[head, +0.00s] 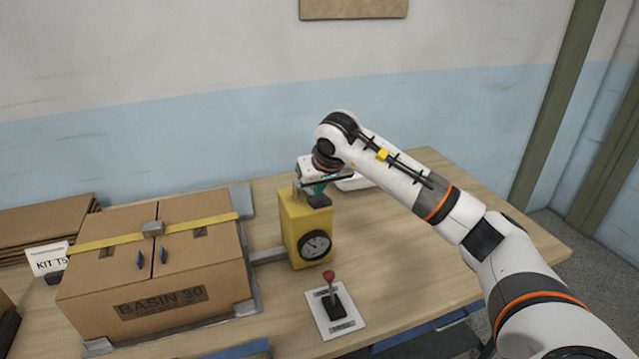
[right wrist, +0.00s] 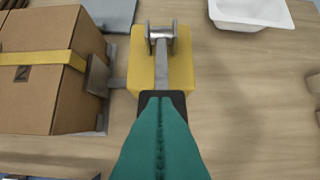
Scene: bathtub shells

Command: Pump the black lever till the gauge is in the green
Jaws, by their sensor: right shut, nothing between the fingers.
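A yellow pump box (head: 303,226) stands on the table with a round black-rimmed gauge (head: 315,246) on its front. The gauge's needle and colours are too small to read. The black lever (head: 319,201) sticks out at the top front of the box. In the right wrist view the lever's black grip (right wrist: 178,101) joins a grey metal arm on a pivot. My right gripper (head: 316,190) is shut and empty, its teal fingers over the black grip; I cannot tell whether they touch it. They hide part of the grip. My left gripper is not in view.
A strapped carton (head: 120,285) marked BASIN 30 stands left of the pump. A red-knobbed switch (head: 330,285) on a pale plate lies in front of the pump. A white tray (right wrist: 250,12) lies behind right. The table (head: 425,270) is clear on the right.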

